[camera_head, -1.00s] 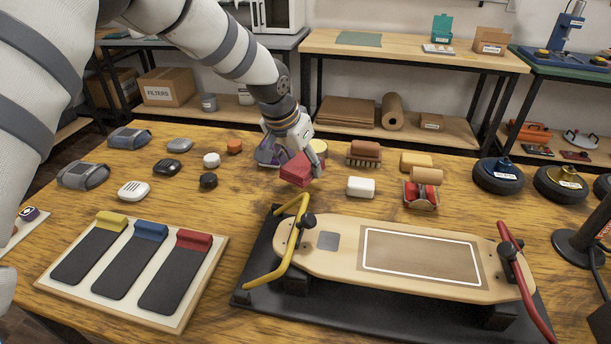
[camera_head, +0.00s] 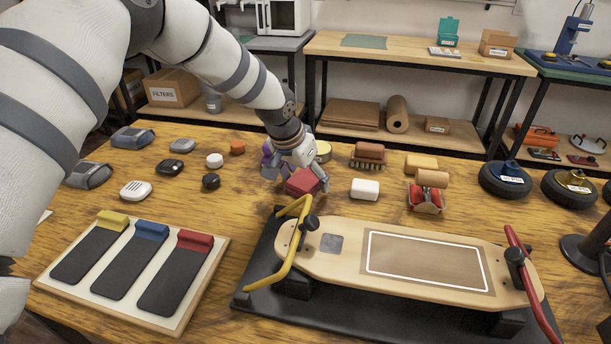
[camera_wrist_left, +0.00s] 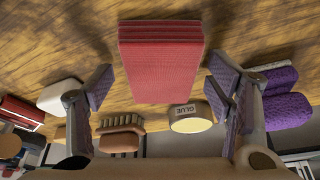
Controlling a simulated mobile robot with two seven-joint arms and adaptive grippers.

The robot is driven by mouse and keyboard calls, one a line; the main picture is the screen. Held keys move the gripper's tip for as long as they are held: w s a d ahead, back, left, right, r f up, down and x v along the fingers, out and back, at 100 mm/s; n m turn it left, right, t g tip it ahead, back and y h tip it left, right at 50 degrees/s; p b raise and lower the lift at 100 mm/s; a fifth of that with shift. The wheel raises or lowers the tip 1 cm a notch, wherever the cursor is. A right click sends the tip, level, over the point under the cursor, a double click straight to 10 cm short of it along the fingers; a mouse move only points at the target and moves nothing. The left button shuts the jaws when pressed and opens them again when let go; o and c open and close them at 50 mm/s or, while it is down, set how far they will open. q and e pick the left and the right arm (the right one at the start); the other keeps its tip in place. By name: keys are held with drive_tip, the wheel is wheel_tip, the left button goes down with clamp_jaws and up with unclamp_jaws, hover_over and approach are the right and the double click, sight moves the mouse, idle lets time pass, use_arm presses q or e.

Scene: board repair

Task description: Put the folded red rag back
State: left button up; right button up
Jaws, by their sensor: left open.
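The folded red rag (camera_head: 302,184) rests on the wooden table just behind the yellow-clamp end of the skateboard deck. In the left wrist view the rag (camera_wrist_left: 162,62) is a layered red block between and beyond the fingertips, with gaps on both sides. My left gripper (camera_head: 304,174) is open, low over the table around the rag. Its two fingers (camera_wrist_left: 160,82) are spread apart in the wrist view. The wrist partly hides the purple items (camera_wrist_left: 285,100) and glue tin (camera_wrist_left: 190,117) behind it. My right gripper is not in view.
The skateboard deck (camera_head: 330,272) sits on a black stand with yellow and red clamps. A white block (camera_head: 365,189), a brush (camera_head: 369,154) and a red roller tool (camera_head: 426,198) stand to the right. Small pucks (camera_head: 211,181) lie left. Bare table lies left of the rag.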

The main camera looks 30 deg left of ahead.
use_arm(q)
drive_tip(key=shift+r, duration=0.15)
drive_tip(key=p+v, duration=0.2)
drive_tip(key=v, duration=1)
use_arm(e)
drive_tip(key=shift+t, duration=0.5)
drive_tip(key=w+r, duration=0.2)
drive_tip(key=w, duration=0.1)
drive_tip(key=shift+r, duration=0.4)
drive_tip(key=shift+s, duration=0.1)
